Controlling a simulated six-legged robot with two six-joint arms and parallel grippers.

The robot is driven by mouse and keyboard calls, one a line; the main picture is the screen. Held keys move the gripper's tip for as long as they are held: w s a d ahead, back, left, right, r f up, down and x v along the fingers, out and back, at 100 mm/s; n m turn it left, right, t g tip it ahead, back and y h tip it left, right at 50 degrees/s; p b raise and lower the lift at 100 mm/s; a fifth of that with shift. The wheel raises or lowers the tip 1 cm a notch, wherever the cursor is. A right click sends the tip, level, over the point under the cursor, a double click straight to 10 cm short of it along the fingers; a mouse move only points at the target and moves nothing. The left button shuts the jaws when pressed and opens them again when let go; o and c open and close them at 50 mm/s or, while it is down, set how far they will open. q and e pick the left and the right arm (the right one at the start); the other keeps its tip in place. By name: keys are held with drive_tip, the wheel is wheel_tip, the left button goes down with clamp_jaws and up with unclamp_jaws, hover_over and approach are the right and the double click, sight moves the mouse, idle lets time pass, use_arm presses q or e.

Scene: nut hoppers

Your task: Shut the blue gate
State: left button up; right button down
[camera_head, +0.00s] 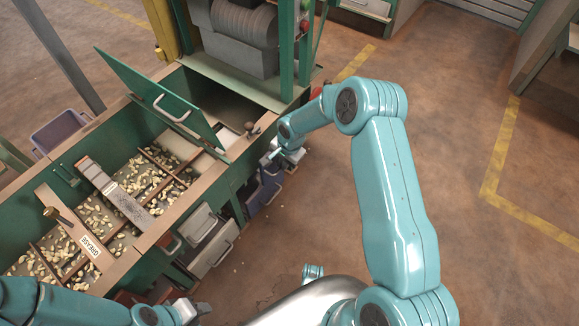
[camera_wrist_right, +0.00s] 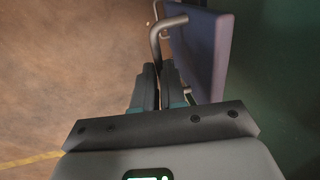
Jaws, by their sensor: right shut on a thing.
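The blue gate (camera_head: 264,188) is low on the side of the green hopper bench, beneath my right gripper. In the right wrist view the blue gate (camera_wrist_right: 207,58) is a flat dark blue panel beside a green wall, with a bent metal handle (camera_wrist_right: 157,38). My right gripper (camera_wrist_right: 159,68) is shut on this handle; its fingers hide part of it. In the head view my right gripper (camera_head: 270,159) is small and partly hidden by its wrist. My left gripper (camera_head: 192,311) is at the bottom edge, away from the gate; its jaws are unclear.
The bench has a raised green lid (camera_head: 160,100) and compartments of nuts (camera_head: 120,185). A grey gate (camera_head: 213,248) with handles hangs on the bench front. A green-framed machine (camera_head: 240,40) stands behind. The brown floor (camera_head: 300,235) to the right is open.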

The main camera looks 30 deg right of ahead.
drive_tip(key=shift+w, duration=0.25)
drive_tip(key=c, duration=1.2)
unclamp_jaws()
drive_tip(key=shift+s, duration=0.1)
drive_tip(key=s+r+p, duration=0.1)
drive_tip(key=r+p, duration=0.1)
drive_tip(key=r, duration=0.6)
drive_tip(key=s+d+r+p, duration=0.1)
drive_tip(key=s+r+p, duration=0.1)
drive_tip(key=r, duration=0.6)
drive_tip(key=shift+p, duration=0.4)
drive_tip(key=shift+d, duration=0.1)
